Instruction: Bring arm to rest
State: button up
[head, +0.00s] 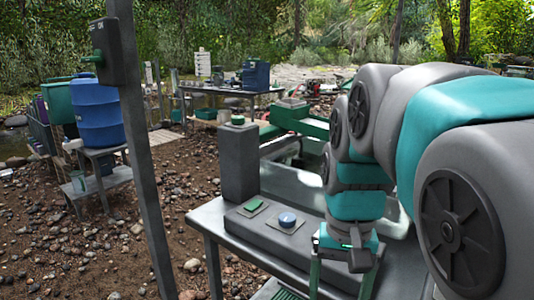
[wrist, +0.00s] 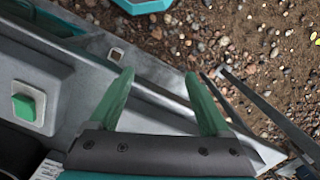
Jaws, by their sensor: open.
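My gripper (wrist: 158,76) is open and empty in the wrist view, its two green fingers apart above the edge of a grey metal table. In the head view my gripper (head: 342,281) hangs down at the front of the grey table (head: 212,222), right of a blue round knob (head: 287,219) and a green button (head: 253,205) on a grey console. The green button (wrist: 24,107) also shows at the left of the wrist view. My arm fills the right of the head view and hides part of the table.
A grey post (head: 143,130) with a switch box (head: 107,52) stands left of the table. A blue barrel (head: 97,112) sits on a stand further left. A workbench (head: 225,91) stands at the back. Open gravel ground lies between them.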

jog(key=s+d+f+n+g, duration=0.1)
jog(key=s+d+f+n, duration=0.1)
jog(key=s+f, duration=1.2)
jog(key=shift+s+d+f+n, duration=0.15)
jog(key=shift+s+d+n, duration=0.15)
jog(key=shift+d, duration=0.55)
dwell(1.9)
